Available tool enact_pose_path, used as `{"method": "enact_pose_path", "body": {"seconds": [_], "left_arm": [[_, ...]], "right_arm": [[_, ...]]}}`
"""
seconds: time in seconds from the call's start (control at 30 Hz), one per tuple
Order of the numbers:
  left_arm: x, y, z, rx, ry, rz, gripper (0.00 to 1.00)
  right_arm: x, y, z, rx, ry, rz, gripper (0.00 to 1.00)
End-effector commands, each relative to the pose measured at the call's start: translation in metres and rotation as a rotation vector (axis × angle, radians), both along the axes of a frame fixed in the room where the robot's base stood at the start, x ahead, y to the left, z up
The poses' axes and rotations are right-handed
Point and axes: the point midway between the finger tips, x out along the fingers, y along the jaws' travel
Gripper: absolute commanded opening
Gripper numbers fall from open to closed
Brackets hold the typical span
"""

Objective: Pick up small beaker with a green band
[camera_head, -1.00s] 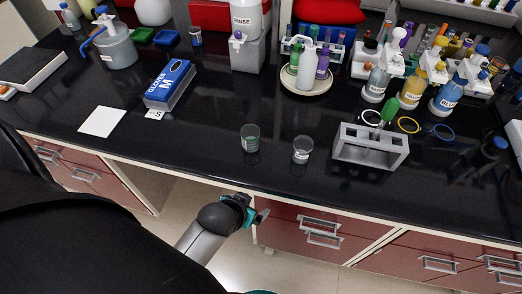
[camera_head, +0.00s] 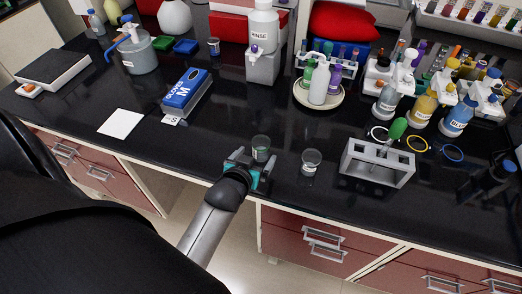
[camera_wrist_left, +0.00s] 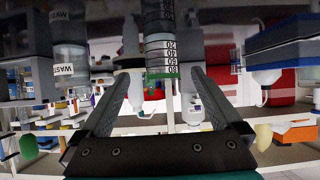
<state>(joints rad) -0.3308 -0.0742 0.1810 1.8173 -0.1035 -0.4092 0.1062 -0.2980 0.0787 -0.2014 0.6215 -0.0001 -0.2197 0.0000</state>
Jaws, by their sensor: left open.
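The small clear beaker with a green band (camera_head: 261,143) stands upright near the front edge of the black bench. It also shows at the top middle of the left wrist view (camera_wrist_left: 160,48), with graduation marks and a green line. My left gripper (camera_head: 253,167) is open and empty at the bench edge, just in front of this beaker. In the left wrist view its two fingers (camera_wrist_left: 160,88) lie on either side of the beaker's line; I cannot tell whether the tips reach around it. My right gripper is not in view.
A second small beaker (camera_head: 311,160) stands close to the right. A grey rack (camera_head: 376,166) is further right. A white square (camera_head: 120,123) and a blue glove box (camera_head: 187,92) lie left. The bench behind the beakers is fairly clear.

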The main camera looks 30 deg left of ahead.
Motion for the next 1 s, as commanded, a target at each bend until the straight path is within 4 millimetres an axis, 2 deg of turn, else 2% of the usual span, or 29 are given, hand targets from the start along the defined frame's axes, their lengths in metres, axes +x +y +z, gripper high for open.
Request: {"method": "enact_pose_path", "body": {"seconds": [0.1,0.2,0.47,0.8,1.0], "left_arm": [[0.019,0.005,-0.01,0.001,-0.002,0.0,0.99],[0.029,0.007,-0.016,0.001,-0.001,0.0,0.99],[0.04,0.01,-0.023,0.001,0.0,0.0,0.99],[0.073,0.021,-0.042,0.001,0.001,0.0,0.99],[0.081,0.023,-0.046,0.001,0.0,0.0,0.99]], "right_arm": [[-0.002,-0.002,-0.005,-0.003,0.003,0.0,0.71],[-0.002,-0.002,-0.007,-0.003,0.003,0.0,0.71],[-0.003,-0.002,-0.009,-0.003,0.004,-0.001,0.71],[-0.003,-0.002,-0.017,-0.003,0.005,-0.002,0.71],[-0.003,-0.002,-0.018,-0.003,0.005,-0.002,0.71]]}}
